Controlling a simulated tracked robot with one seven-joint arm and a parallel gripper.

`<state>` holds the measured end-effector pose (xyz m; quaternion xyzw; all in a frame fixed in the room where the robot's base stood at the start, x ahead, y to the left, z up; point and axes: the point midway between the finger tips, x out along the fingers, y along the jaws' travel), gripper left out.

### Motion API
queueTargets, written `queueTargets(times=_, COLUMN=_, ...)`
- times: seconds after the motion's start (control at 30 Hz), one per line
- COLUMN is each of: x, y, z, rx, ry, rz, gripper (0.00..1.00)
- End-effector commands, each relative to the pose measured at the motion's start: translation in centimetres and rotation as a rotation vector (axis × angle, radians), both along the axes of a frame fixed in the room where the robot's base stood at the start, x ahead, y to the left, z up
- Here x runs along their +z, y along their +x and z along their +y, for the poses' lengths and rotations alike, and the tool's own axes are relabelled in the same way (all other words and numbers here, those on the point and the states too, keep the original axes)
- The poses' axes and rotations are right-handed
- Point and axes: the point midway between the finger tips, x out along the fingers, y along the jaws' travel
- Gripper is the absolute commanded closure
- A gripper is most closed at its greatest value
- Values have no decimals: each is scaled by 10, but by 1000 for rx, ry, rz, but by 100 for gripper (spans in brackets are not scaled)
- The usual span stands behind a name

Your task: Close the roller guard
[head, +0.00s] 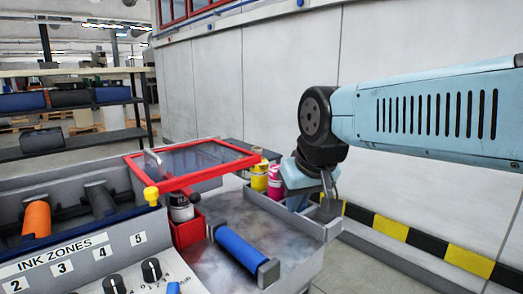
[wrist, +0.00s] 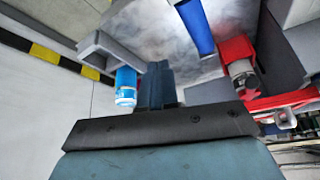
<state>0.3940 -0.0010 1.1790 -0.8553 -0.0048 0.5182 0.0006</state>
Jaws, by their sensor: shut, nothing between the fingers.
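The roller guard (head: 208,160) is a clear panel in a red frame, in the middle of the head view. In the wrist view, the shut fingers (wrist: 158,85) are at centre, and part of the red frame (wrist: 282,101) shows at right.
Yellow (head: 259,177) and magenta (head: 275,182) bottles stand between guard and gripper. A blue bottle (wrist: 125,88) is close beside my fingers in the wrist view. A red holder (head: 188,232) carries a can. A grey tray edge (head: 318,228) lies below my gripper; a wall stands behind.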

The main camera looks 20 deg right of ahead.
Motion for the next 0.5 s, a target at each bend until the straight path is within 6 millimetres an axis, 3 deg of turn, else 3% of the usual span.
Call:
queueTargets(times=0.17, x=16, y=22, z=5, rx=33, ry=39, rz=63, gripper=100)
queueTargets(times=0.5, x=59, y=91, z=-24, rx=198, ry=180, rz=190, gripper=100)
